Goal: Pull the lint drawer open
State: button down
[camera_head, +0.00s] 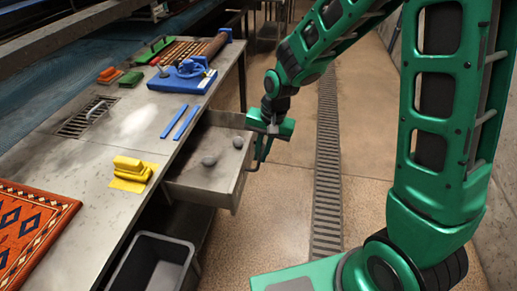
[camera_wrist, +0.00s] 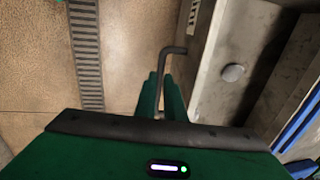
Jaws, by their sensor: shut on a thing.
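The lint drawer (camera_head: 205,185) is a grey metal drawer under the workbench. My gripper (camera_head: 262,150) is at the drawer's front, shut on the handle. In the wrist view its two green fingers (camera_wrist: 163,98) close around the handle's bar. The drawer's inside and one lint lump (camera_wrist: 233,73) also show in the wrist view. The fingertips are partly hidden in the head view.
The floor to the right, with a drain grate (camera_head: 328,150), is clear.

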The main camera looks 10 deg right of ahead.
jog(key=shift+s, duration=0.1)
dwell(0.3)
jog(key=c, duration=1.8)
grip_release()
jog(key=shift+c, duration=0.2)
notch_tip(320, 180, up, 10)
jog(key=d, duration=0.2)
jog(key=shift+s+r, duration=0.25)
jog(key=shift+s, duration=0.05)
jog(key=shift+d, duration=0.1)
jog(key=s+d+r+h, duration=0.1)
jog(key=s+d+r, duration=0.1)
jog(key=s+d, duration=0.45)
jog(key=s+d+r+h, duration=0.1)
jog(key=s+d+r, duration=0.15)
jog(key=d, duration=0.75)
jog(key=s+d, duration=0.4)
jog(key=s, duration=0.4)
jog(key=s+d+m+g, duration=0.1)
jog(key=s+d, duration=0.3)
jog(key=s, duration=0.4)
jog(key=shift+s+d+f, duration=0.2)
jog(key=shift+s, duration=0.1)
